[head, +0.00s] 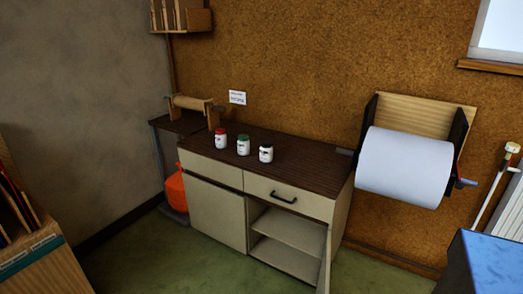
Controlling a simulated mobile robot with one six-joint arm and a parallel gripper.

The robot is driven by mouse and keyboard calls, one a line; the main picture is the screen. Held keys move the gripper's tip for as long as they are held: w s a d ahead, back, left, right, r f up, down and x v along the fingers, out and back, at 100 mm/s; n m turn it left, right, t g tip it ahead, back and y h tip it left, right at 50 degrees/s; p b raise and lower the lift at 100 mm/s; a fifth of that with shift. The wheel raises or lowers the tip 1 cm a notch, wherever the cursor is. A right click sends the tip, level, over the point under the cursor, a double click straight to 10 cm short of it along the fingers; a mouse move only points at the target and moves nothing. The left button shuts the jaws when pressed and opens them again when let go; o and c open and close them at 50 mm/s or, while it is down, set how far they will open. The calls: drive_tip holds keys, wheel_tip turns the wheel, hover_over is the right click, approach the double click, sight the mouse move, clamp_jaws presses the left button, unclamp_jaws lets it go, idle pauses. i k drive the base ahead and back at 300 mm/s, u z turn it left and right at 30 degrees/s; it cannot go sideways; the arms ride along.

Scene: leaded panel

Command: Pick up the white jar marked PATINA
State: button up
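Three small white jars stand upright in a row on the dark wooden top of a low cabinet (310,172). The left jar (221,142) has a red lid, the middle jar (243,148) a green lid, and the right jar (265,155) a dark lid. Each has a label, but the print is too small to read, so I cannot tell which one is marked PATINA. The jars stand apart from each other. My gripper is not in view.
The cabinet's lower right compartment (285,258) is open, its door swung outward. A roller on a wooden stand (192,103) is left of the jars. A large white paper roll (405,167) hangs at right. A blue-topped surface (495,262) fills the lower right corner. Green floor (145,262) lies clear in front.

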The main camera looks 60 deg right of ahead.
sight(266, 149)
drive_tip(key=z, duration=0.3)
drive_tip(key=i, duration=1)
drive_tip(key=z, duration=0.45)
